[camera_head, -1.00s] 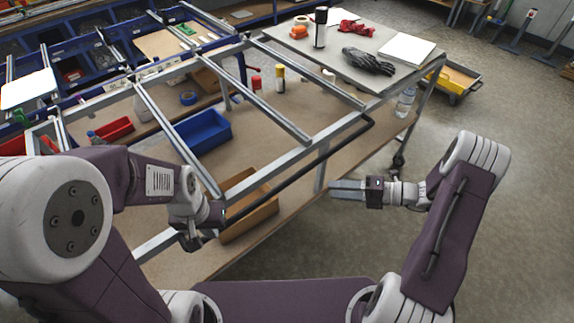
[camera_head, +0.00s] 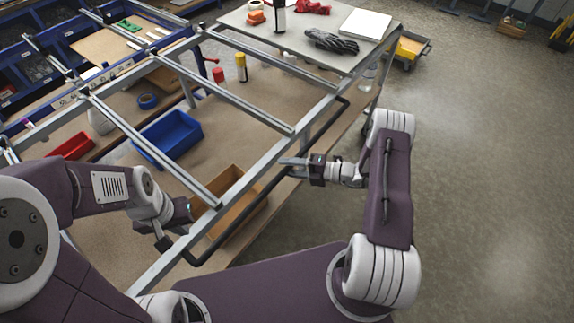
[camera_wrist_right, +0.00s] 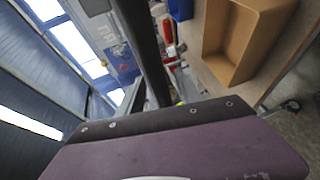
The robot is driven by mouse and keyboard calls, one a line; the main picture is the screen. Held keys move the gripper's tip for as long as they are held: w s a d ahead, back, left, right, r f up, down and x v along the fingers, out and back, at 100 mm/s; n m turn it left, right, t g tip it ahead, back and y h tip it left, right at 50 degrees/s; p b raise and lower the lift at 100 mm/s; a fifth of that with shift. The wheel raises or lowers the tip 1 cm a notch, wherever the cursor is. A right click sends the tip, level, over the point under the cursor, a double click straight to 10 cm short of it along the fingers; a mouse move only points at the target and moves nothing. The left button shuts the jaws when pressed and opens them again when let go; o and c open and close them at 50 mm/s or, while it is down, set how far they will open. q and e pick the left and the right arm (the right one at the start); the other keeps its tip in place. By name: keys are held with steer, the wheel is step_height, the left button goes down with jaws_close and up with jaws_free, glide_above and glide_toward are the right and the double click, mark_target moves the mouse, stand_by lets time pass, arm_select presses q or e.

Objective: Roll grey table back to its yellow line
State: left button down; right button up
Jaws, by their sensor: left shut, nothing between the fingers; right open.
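The grey table (camera_head: 365,62) is an open metal frame of rails with a grey top at its far end. A black push bar (camera_head: 240,205) runs along its near side. My left gripper (camera_head: 186,211) is shut and empty beside the left end of the bar, partly behind the frame. My right gripper (camera_head: 292,163) is open, its fingertips at the bar; I cannot tell whether the bar lies between them. In the right wrist view the black bar (camera_wrist_right: 146,50) stands close in front of the purple gripper body. No yellow line shows.
A blue bin (camera_head: 168,138), a brown tray (camera_head: 235,205) and bottles sit on the shelf below the frame. Tools, gloves (camera_head: 330,40) and a white board (camera_head: 366,24) lie on the top. A yellow cart (camera_head: 410,47) stands behind. The floor to the right is clear.

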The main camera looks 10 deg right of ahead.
steer(key=shift+d, duration=0.1)
steer(key=shift+w+a, duration=0.1)
steer(key=shift+a, duration=0.1)
steer(key=c, duration=0.5)
jaws_close()
stand_by(0.7)
